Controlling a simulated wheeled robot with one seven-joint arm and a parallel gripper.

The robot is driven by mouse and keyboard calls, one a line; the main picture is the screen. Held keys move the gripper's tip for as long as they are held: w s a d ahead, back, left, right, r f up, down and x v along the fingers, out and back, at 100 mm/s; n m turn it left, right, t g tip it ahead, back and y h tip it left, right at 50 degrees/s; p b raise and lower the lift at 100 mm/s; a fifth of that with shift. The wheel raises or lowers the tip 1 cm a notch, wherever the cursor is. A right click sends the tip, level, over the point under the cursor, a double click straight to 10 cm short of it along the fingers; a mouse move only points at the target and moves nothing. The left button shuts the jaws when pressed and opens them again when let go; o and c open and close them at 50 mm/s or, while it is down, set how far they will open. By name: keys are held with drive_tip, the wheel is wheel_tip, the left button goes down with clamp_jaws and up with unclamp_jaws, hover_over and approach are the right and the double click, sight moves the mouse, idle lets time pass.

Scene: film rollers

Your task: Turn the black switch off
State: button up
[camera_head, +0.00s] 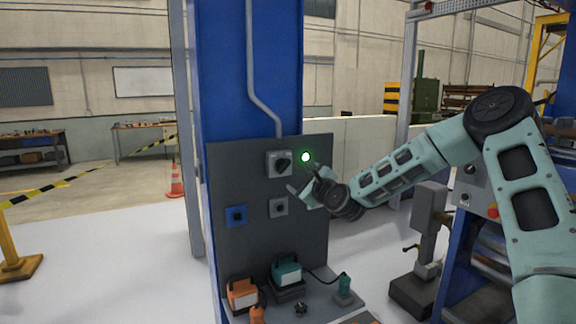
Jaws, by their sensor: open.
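The black switch (284,164) is a rotary knob on a light grey square plate, high on a dark grey panel (230,180). The knob's lever looks tilted, but its exact setting is too small to read. A green lamp (306,157) glows just to the right of the switch. My gripper (299,184) is open and empty, to the lower right of the switch and in front of the panel. Its fingers point left and up, apart from the knob as far as this view shows.
A blue socket (236,216) and a grey plate with a small knob (278,208) sit lower on the panel. An orange device (242,294) and a teal device (287,271) stand on the ledge below. A grey machine (425,250) stands at right. Open floor lies left.

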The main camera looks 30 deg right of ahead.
sight(286, 168)
drive_tip(key=w+p, duration=0.3)
drive_tip(key=w, duration=0.7)
drive_tip(key=shift+p, duration=0.3)
drive_tip(key=c, duration=1)
